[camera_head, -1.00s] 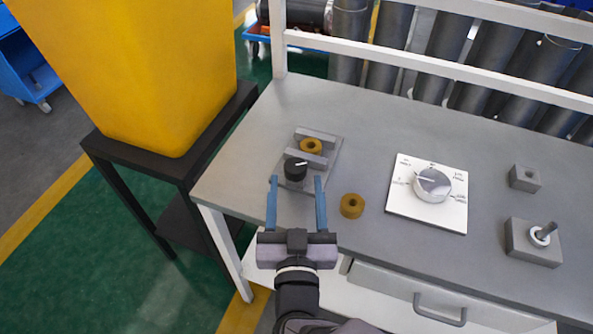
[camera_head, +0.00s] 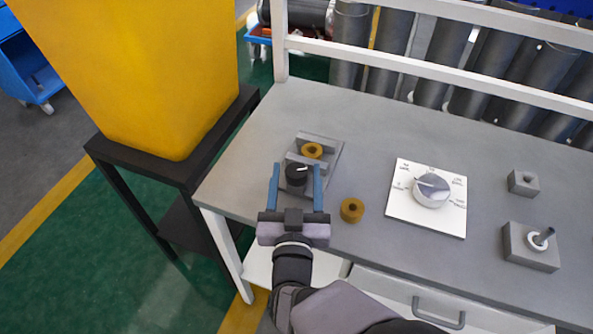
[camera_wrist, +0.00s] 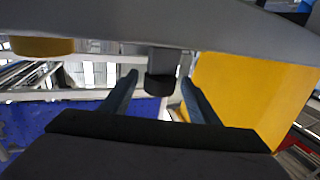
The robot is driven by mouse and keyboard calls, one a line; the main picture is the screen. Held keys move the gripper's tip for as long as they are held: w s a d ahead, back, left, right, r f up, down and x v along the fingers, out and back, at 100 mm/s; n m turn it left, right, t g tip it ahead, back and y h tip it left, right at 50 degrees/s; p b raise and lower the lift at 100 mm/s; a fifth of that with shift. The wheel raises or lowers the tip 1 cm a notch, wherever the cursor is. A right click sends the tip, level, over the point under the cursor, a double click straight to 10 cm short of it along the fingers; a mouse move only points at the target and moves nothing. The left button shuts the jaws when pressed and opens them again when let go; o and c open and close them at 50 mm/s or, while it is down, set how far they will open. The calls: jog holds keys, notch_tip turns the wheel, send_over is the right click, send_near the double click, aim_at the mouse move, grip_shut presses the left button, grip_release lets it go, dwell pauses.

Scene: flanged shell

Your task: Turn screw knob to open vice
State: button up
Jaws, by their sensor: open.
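The vice (camera_head: 318,168) stands on the left part of the grey bench, with a brass-coloured flanged ring (camera_head: 312,150) between its jaws. Its black screw knob (camera_head: 296,173) faces the front and has a white mark on top. My gripper (camera_head: 297,170) is open, with its two blue fingers on the left and right of the knob. In the wrist view the dark knob (camera_wrist: 160,84) shows between the open fingertips (camera_wrist: 160,80), with gaps at both sides. I cannot tell whether either finger touches it.
A second brass ring (camera_head: 351,210) lies on the bench to the right of my gripper. Further right are a white dial panel (camera_head: 402,218), a small grey block with a hole (camera_head: 523,182) and a grey block with a peg (camera_head: 525,250). A yellow bin (camera_head: 165,80) stands left of the bench.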

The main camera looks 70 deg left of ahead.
jog(key=shift+w+a, duration=0.2)
jog(key=shift+a, duration=0.15)
jog(key=shift+c, duration=0.2)
jog(key=c, duration=1)
jog(key=n+g+y+b, duration=0.1)
jog(key=g+b, duration=0.1)
jog(key=shift+w+n+g, duration=0.15)
jog(key=shift+n+g, duration=0.15)
jog(key=shift+r+n+g+b, duration=0.1)
jog(key=shift+n+g+b, duration=0.35)
jog(key=shift+n+g, duration=0.35)
